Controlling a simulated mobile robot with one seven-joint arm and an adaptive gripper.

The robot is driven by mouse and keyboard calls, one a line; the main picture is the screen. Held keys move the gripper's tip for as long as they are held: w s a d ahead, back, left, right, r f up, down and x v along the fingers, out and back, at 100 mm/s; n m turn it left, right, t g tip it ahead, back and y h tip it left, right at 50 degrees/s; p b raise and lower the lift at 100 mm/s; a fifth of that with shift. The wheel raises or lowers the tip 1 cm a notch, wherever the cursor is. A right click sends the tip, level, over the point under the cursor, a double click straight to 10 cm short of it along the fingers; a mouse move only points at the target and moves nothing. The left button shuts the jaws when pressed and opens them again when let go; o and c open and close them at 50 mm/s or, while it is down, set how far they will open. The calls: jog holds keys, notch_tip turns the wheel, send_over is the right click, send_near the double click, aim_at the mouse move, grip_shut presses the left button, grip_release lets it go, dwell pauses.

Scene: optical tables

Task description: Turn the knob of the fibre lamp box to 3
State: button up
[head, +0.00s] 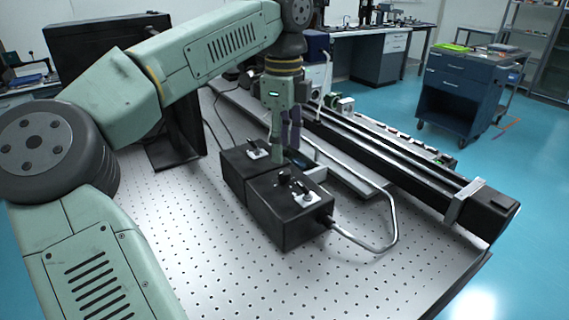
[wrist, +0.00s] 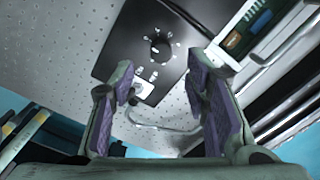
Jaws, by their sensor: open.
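The fibre lamp box (head: 290,222) is a black box on the perforated table, with a bent metal light guide (head: 392,225) leaving its side. Its black knob (head: 284,178) stands on the top face, near a switch on a pale plate (head: 306,198). In the wrist view the knob (wrist: 160,48) has pale marks around it, too small to read; the switch plate (wrist: 143,90) shows below it. My gripper (head: 282,155) points down above the far part of the box. Its purple-padded fingers (wrist: 163,80) are apart with nothing between them, and the knob shows beyond their tips.
A second black box (head: 240,168) with a switch plate stands just behind the lamp box. A long black rail (head: 400,160) runs along the table's right side. A dark panel (head: 182,120) stands at the left. The table front (head: 220,275) is clear.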

aim_at(284, 171)
notch_tip(284, 171, down, 6)
jog(key=shift+w+p, duration=0.1)
jog(key=shift+p, duration=0.35)
jog(key=shift+c, duration=0.3)
grip_shut()
